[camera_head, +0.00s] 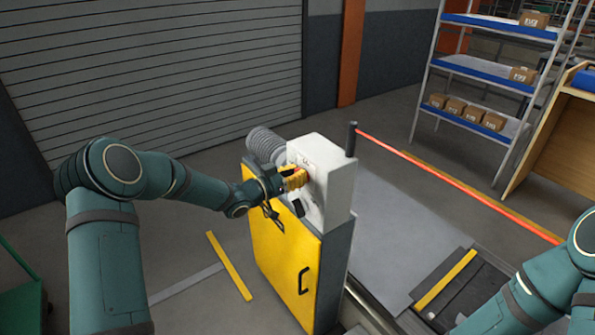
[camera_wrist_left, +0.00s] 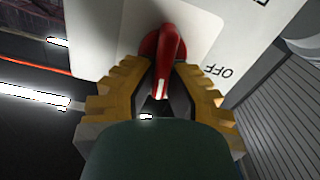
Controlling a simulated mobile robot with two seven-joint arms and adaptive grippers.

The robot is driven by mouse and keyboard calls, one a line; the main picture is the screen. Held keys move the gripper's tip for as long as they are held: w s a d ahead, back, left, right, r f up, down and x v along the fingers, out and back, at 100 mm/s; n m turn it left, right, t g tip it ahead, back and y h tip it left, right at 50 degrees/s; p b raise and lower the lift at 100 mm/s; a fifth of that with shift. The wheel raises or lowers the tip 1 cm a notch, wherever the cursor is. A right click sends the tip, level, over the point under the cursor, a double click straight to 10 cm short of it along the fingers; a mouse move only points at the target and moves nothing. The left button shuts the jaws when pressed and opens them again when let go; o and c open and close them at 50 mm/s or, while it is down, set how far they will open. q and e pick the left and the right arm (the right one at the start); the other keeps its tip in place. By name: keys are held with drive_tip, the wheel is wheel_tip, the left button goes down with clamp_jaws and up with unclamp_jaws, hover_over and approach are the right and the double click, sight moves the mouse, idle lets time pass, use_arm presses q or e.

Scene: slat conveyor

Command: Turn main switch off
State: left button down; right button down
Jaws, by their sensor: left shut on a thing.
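The main switch is a red rotary knob (camera_wrist_left: 163,58) on a pale panel (camera_wrist_left: 105,35), seen in the left wrist view. Its handle has a white mark, and the word OFF is printed to its right. My left gripper (camera_wrist_left: 162,75) has its yellow fingers on either side of the knob handle, shut on it. In the head view my left gripper (camera_head: 300,179) is at the front face of the white switch box (camera_head: 337,180), and its fingers hide the knob. My right gripper is out of view; only part of that arm shows at the lower right.
The white box stands on a yellow cabinet (camera_head: 272,262) with a black handle. A red barrier (camera_head: 450,183) runs right from a dark post (camera_head: 351,139). Shelves (camera_head: 490,70) with cartons stand at the back right.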

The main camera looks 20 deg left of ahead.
use_arm(q)
drive_tip(key=n+p, duration=0.1)
drive_tip(key=n, duration=0.1)
drive_tip(key=n+p, duration=0.1)
drive_tip(key=shift+w+a+r+n, duration=0.1)
drive_tip(key=shift+w+a+n, duration=0.05)
drive_tip(key=shift+n, duration=0.25)
drive_tip(key=n+p, duration=0.1)
drive_tip(key=n, duration=0.1)
drive_tip(key=n+p, duration=0.1)
drive_tip(key=n, duration=0.2)
drive_tip(key=f+n+p, duration=0.1)
drive_tip(key=n+p, duration=0.1)
drive_tip(key=n, duration=0.1)
drive_tip(key=shift+w+a, duration=0.25)
drive_tip(key=n, duration=0.4)
drive_tip(key=shift+f+p, duration=0.25)
drive_tip(key=shift+p, duration=0.15)
drive_tip(key=shift+n, duration=0.3)
drive_tip(key=c, duration=1)
unclamp_jaws()
drive_tip(key=shift+f, duration=0.1)
